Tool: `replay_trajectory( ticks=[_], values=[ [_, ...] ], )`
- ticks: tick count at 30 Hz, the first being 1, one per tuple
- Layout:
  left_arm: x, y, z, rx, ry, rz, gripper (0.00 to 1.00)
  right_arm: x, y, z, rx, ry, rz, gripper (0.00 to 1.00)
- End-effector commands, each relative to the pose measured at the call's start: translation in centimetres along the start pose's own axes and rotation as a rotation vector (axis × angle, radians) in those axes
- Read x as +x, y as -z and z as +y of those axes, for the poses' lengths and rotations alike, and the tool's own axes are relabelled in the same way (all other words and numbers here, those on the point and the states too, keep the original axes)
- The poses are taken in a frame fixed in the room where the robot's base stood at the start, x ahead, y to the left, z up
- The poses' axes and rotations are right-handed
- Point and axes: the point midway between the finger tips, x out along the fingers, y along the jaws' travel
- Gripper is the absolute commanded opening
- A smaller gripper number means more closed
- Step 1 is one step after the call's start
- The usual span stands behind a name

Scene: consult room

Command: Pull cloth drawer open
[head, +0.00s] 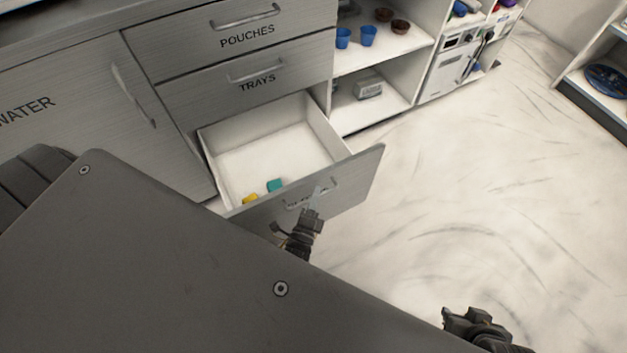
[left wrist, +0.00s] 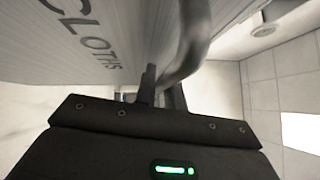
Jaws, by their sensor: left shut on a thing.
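The cloth drawer (head: 358,172) is the lowest of the drawers in the grey cabinet and stands pulled out. Its white inside shows, with a yellow item (head: 250,199) and a teal item (head: 275,185) near the front. My left gripper (head: 314,208) is at the drawer's front and shut on its handle (head: 327,186). In the left wrist view the metal handle (left wrist: 192,45) runs between the fingers, and the word CLOTHS is on the panel beside it. My right gripper (head: 462,322) is low in the head view, away from the drawer; its finger opening is unclear.
The trays drawer (head: 256,84) and pouches drawer (head: 230,37) above are shut. A water cabinet door (head: 75,110) is at the left. Open shelves (head: 385,60) with blue cups stand to the right. The floor (head: 480,190) right of the drawer is clear.

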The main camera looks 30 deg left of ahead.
Motion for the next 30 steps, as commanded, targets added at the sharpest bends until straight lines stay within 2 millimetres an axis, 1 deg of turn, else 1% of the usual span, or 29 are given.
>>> replay_trajectory(
  ticks=[4,5,9,17,20,23,30],
  values=[
    [-0.1,-0.1,0.1,0.001,-0.002,-0.001,0.00,0.0,0.0,0.0,0.000,0.000,0.001,0.36],
    [-0.1,-0.1,0.1,0.002,-0.002,-0.001,0.15,0.0,0.0,0.0,0.000,0.000,0.001,0.36],
    [0.0,-0.1,0.1,0.001,-0.002,0.000,0.33,0.0,0.0,0.0,0.000,0.000,0.000,0.36],
    [0.0,0.0,0.0,0.001,-0.001,0.000,0.33,0.0,0.0,0.0,-0.001,0.000,0.001,0.36],
    [-0.6,0.0,0.1,0.001,-0.002,0.001,0.33,0.0,0.0,0.0,0.000,0.000,0.000,0.36],
    [-1.9,0.0,0.1,0.001,-0.003,0.001,0.33,-0.1,-0.2,0.0,0.002,-0.001,-0.012,0.36],
    [-6.7,0.0,0.1,0.001,-0.005,0.001,0.33,-0.3,-1.1,0.4,0.011,-0.008,-0.057,0.36]
  ],
)
